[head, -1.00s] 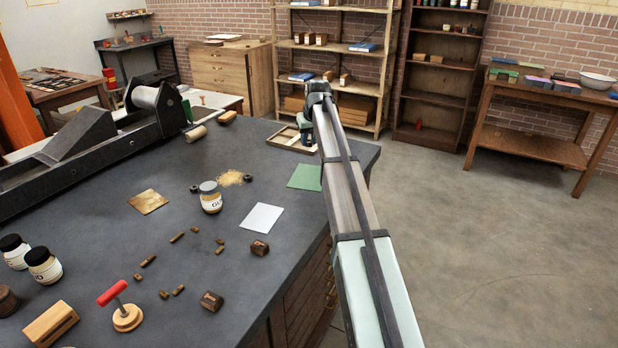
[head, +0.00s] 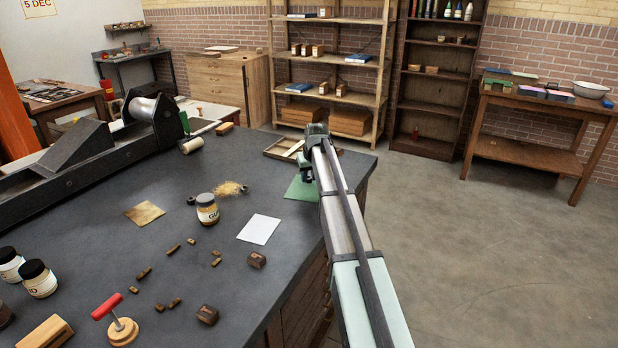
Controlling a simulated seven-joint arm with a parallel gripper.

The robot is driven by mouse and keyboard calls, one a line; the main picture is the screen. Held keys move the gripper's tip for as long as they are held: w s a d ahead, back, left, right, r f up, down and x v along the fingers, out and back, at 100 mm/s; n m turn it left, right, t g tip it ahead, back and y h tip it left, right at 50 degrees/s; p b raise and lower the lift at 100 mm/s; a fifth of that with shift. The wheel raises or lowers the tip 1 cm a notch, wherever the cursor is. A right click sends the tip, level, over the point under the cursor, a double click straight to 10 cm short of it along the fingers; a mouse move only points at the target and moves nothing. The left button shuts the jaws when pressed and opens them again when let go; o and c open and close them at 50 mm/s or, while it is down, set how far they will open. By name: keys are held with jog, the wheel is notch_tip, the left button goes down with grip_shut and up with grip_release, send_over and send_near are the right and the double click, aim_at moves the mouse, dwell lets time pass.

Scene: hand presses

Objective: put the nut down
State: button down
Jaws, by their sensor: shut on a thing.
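My gripper (head: 305,172) is at the right part of the dark bench (head: 200,270), over the green sheet (head: 298,189). It is small and partly hidden by my arm. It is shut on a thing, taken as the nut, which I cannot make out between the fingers. I cannot tell whether the nut touches the sheet. Two small dark round pieces lie on the bench, one left of the glue jar (head: 207,210) and one right of it (head: 244,188).
A shallow wooden tray (head: 272,150) lies just behind my gripper. A white sheet (head: 259,229), a brown sheet (head: 144,213) and a sawdust-like heap (head: 229,188) lie to the left. The bench's right edge is close.

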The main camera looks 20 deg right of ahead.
jog(key=shift+f, duration=0.35)
jog(key=shift+f, duration=0.1)
jog(key=c, duration=0.9)
grip_release()
jog(key=v, duration=1.2)
jog(key=shift+o, duration=0.6)
